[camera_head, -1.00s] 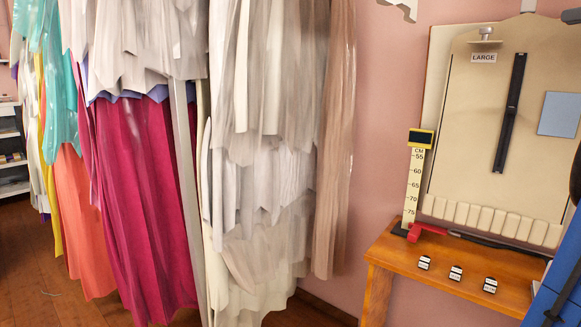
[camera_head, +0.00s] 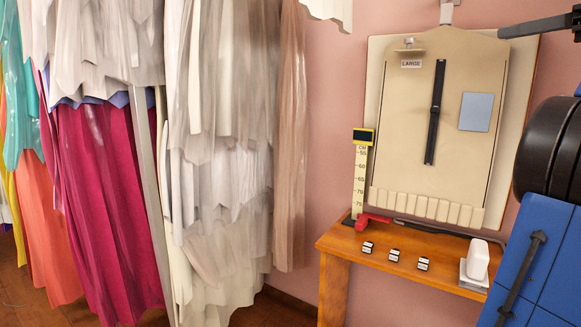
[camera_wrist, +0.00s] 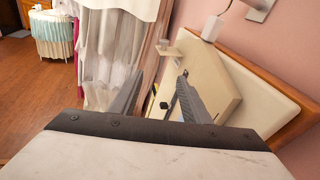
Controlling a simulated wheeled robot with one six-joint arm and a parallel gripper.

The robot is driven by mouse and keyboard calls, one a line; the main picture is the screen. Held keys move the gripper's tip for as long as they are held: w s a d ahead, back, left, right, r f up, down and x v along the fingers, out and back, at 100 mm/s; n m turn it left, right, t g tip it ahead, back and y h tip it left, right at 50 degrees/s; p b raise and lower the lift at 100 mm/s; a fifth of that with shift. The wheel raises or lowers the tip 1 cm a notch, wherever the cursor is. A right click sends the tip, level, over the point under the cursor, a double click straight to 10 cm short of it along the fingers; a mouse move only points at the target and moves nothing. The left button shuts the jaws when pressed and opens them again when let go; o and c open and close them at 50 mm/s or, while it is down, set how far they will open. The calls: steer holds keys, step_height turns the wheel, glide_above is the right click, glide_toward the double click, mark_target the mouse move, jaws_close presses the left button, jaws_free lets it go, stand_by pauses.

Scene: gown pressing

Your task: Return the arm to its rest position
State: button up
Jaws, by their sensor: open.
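My gripper (camera_wrist: 163,75) is open and empty in the wrist view, with its two grey fingers apart. It is raised, and the beige pressing board (camera_wrist: 240,85) lies beyond and to the right of the fingers. In the head view a grey finger-like part of mine enters at the top right, in front of the board's upper right corner. My blue and black arm parts fill the right edge there. The rest of the gripper is out of the head view.
The board (camera_head: 400,130), labelled LARGE, leans on the pink wall above a wooden table (camera_head: 335,250). A yellow-topped ruler (camera_head: 360,180), small black-and-white blocks (camera_head: 395,255) and a white iron-like object (camera_head: 478,260) stand there. Hanging gowns (camera_head: 220,120) fill the left.

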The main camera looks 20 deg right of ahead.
steer(key=w+a+f+n+g, duration=0.35)
steer(key=w+a+f, duration=0.55)
steer(key=a+f, duration=0.4)
steer(key=a+f+n+g+h, duration=0.25)
steer(key=a+f+n, duration=0.35)
steer(key=a+f, duration=0.75)
steer(key=s+a+f+n+g+h, duration=0.1)
steer(key=s+a+f+n, duration=0.3)
steer(key=f, duration=0.7)
steer(key=s+a+f+n+g+h, duration=0.1)
steer(key=s+a+f+n, duration=0.3)
steer(key=s+f+n, duration=0.5)
steer(key=s+a+f+n+g+h, duration=0.2)
steer(key=s+a+f+n, duration=0.3)
steer(key=f, duration=0.9)
steer(key=shift+s+n, duration=0.8)
steer(key=shift+n, duration=0.25)
steer(key=shift+r+h, duration=0.1)
steer(key=shift+h, duration=0.15)
